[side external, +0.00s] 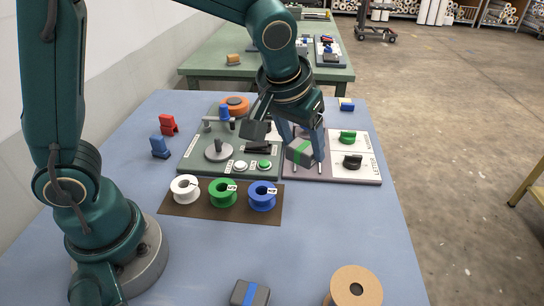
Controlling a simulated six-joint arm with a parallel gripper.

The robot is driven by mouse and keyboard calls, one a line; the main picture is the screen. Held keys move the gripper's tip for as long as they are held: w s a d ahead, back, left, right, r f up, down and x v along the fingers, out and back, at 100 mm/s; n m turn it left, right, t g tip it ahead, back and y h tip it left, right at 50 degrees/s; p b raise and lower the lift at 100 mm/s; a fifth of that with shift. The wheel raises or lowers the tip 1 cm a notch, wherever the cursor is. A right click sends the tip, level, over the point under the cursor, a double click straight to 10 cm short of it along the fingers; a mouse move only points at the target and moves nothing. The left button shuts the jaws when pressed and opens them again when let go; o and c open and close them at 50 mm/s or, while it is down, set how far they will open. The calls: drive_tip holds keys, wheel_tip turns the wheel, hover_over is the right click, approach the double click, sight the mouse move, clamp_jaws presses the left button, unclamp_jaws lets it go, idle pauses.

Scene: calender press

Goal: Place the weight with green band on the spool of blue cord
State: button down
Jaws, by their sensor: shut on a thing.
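The weight with the green band (297,153) is a grey block with a green stripe. It is held tilted between the fingers of my gripper (302,143), which is shut on it above the right part of the press panel. The spool of blue cord (262,203) stands upright at the right end of a brown mat (206,209), nearer the camera and left of the held weight. Its top is bare apart from a small white tag. The weight is apart from the spool.
A green spool (222,196) and a white spool (185,193) stand left of the blue one. The control panel (196,160) has a lever and knobs. A blue-banded weight (249,293) and a cardboard roll (355,285) are at the front. The blue table (330,230) is clear right of the mat.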

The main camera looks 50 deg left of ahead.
drive_tip(key=s+d+r+m+g+h, duration=0.1)
drive_tip(key=s+d+r+m+h, duration=0.35)
drive_tip(key=d+r+m, duration=0.6)
drive_tip(key=m, duration=0.1)
hover_over(365, 289)
drive_tip(key=s+a, duration=0.1)
wheel_tip(365, 289, down, 10)
drive_tip(key=shift+s+a+r, duration=0.1)
drive_tip(key=shift+r, duration=0.15)
drive_tip(key=shift+f, duration=2.05)
drive_tip(key=shift+f, duration=0.15)
drive_tip(key=shift+c, duration=0.5)
unclamp_jaws()
